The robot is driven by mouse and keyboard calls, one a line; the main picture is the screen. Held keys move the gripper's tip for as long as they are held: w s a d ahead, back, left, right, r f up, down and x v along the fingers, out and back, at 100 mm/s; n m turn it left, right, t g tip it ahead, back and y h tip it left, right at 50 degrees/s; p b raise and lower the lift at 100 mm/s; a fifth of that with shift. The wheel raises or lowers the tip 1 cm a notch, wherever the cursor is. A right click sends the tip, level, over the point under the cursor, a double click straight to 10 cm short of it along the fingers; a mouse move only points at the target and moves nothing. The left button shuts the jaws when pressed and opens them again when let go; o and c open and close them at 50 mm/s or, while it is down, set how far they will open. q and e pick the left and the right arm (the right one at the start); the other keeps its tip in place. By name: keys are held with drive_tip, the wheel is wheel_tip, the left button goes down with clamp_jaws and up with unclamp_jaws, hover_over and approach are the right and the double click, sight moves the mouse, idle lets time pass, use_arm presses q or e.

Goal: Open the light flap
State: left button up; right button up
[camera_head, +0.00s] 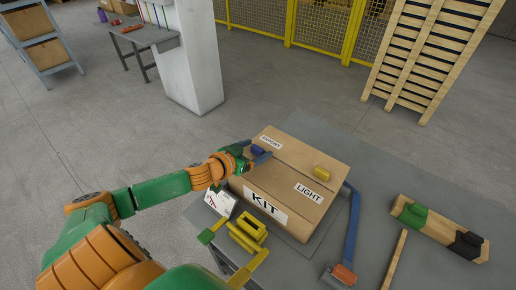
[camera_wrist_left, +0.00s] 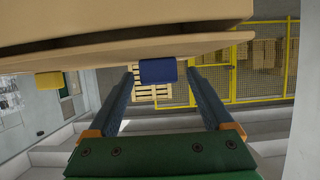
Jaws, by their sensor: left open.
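A cardboard box (camera_head: 262,189) labelled KIT stands on the grey table in the head view, its two top flaps lying closed. The EXPORT flap (camera_head: 290,146) is the farther one and carries a blue tab (camera_head: 258,149). My left gripper (camera_head: 252,154) is open at the blue tab. In the left wrist view the open fingers (camera_wrist_left: 160,80) stand either side of the blue tab (camera_wrist_left: 158,71); contact is unclear. The yellow tab (camera_wrist_left: 49,80) is off to the left there.
A yellow fixture (camera_head: 247,233) and a small white card (camera_head: 220,202) are at the box's near left. A blue bar with an orange end (camera_head: 343,274) lies right of the box. A wooden rack (camera_head: 437,230) holds green and black pieces. Bare table lies behind the box.

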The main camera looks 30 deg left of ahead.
use_arm(q)
drive_tip(key=shift+w+f, duration=0.25)
drive_tip(key=shift+w, duration=0.4)
drive_tip(key=shift+s+r, duration=0.1)
clamp_jaws()
